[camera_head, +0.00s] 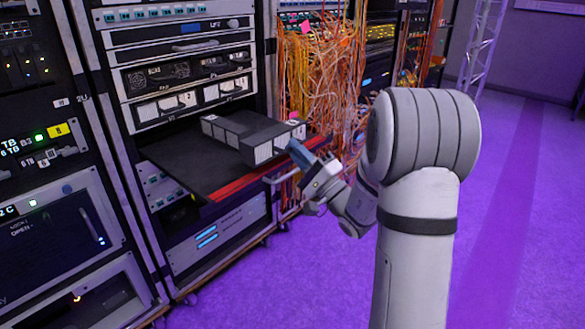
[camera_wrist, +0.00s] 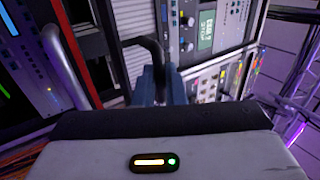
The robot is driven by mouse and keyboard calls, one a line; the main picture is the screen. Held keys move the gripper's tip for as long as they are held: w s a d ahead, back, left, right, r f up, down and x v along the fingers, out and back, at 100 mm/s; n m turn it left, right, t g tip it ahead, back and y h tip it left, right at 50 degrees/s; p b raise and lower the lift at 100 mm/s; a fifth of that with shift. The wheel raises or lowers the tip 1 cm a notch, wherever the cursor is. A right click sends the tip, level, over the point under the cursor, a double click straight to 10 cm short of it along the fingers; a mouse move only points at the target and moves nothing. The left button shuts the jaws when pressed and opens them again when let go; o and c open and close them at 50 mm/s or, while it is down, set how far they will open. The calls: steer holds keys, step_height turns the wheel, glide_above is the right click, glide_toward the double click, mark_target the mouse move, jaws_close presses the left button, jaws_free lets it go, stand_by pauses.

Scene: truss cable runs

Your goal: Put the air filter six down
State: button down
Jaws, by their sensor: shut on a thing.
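A dark grey box with pale vented sides (camera_head: 250,138), which I take for the air filter six, is over the black shelf (camera_head: 178,164) in the middle rack. No name can be read on it. My gripper (camera_head: 301,155) is at the box's right end, its blue fingers shut on it. In the wrist view the fingers (camera_wrist: 160,86) close around a black curved handle (camera_wrist: 152,50), with a pale ribbed face (camera_wrist: 132,38) beside it. I cannot tell whether the box's underside touches the shelf.
The shelf has a red front edge (camera_head: 240,184) and bare room left of the box. Rack units (camera_head: 190,98) sit close above it. Tangled orange cables (camera_head: 325,65) hang just behind and right of my gripper. Purple floor (camera_head: 520,200) is clear at the right.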

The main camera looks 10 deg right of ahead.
steer(key=shift+f+b, duration=0.4)
steer(key=shift+f, duration=1)
steer(key=shift+f+b, duration=0.25)
steer(key=shift+b, duration=0.05)
steer(key=c, duration=1.5)
jaws_free()
steer(key=shift+r, duration=0.1)
